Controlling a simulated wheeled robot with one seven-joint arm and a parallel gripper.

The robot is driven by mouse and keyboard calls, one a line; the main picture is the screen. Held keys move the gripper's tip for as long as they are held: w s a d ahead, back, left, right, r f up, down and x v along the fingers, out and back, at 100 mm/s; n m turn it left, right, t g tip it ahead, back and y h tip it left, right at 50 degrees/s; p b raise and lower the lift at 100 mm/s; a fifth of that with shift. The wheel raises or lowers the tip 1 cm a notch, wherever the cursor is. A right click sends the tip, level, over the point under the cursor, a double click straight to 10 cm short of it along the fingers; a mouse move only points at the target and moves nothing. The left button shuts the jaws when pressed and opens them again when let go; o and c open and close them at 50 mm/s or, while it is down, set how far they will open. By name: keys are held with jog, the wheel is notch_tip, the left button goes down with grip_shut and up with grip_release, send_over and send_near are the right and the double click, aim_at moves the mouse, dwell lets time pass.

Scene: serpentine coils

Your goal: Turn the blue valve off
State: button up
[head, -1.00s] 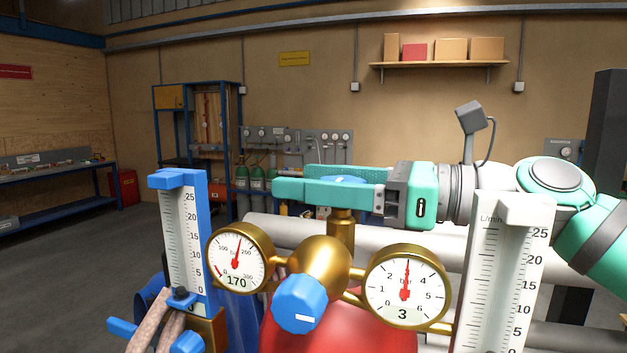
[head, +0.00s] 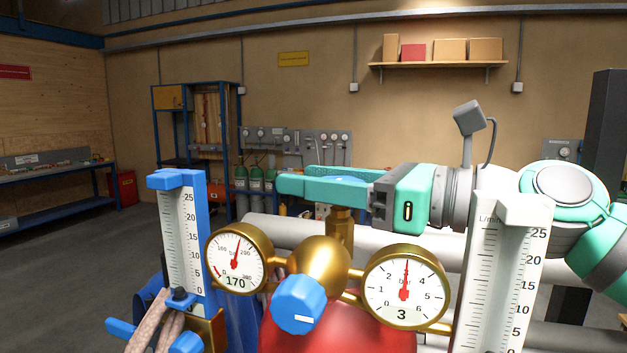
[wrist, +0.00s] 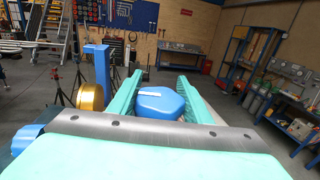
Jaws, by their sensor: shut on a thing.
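The blue valve handwheel (wrist: 160,103) with a white mark sits between the two teal fingers of my gripper (wrist: 158,80) in the wrist view. In the head view a sliver of the blue valve (head: 350,179) shows between the fingers of my gripper (head: 294,179), above a brass valve stem (head: 340,229). My gripper reaches in level from the right and is shut on the valve. The near finger hides most of the wheel in the head view.
Below are a blue regulator knob (head: 298,305), a left gauge (head: 237,259) reading 170, a right gauge (head: 404,287) reading 3, and a red cylinder (head: 330,332). A blue flowmeter (head: 184,235) stands left, a white one (head: 502,275) right.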

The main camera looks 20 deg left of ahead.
jog(key=o, duration=1.1)
jog(key=shift+c, duration=0.2)
jog(key=s+d+r, duration=0.3)
jog(key=s+r, duration=1)
jog(key=shift+s+d, duration=0.3)
